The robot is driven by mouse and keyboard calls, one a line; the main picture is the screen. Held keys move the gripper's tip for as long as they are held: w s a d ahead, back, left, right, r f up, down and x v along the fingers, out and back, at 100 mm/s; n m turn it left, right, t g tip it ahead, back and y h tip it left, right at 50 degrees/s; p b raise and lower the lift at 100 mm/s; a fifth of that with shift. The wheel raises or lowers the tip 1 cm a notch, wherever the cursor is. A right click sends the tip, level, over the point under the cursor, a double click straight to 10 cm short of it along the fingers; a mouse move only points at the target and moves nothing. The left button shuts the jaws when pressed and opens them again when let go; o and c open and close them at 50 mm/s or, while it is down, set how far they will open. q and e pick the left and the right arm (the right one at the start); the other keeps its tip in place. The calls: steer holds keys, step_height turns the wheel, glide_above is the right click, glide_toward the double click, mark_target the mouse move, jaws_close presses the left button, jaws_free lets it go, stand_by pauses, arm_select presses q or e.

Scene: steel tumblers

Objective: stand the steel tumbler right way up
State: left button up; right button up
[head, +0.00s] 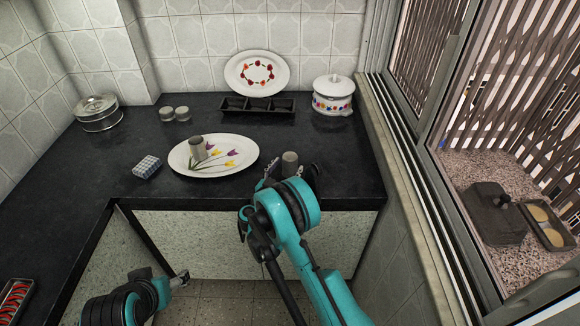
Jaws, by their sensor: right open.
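A grey steel tumbler (290,161) stands on the dark counter near its front edge, right of the oval platter. My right gripper (290,174) is open at this tumbler, with a finger on either side; contact cannot be made out. The arm hides the tumbler's lower part. Another steel tumbler (197,148) stands on the white oval platter (236,163) with painted tulips. Which end of each tumbler is up is too small to tell. My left gripper (181,280) is low at the lower left, below the counter and away from the tumblers; its jaws are unclear.
Two small grey cups (174,114) and a round steel tin (98,113) stand at the back left. A checked box (147,167) lies left of the platter. A black divided tray (255,105), a leaning plate (257,74) and a lidded pot (333,96) line the back wall.

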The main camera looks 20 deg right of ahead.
steer(key=shift+r, duration=0.1)
steer(key=c, duration=1.2)
steer(key=shift+c, duration=0.2)
steer(key=shift+r, duration=0.1)
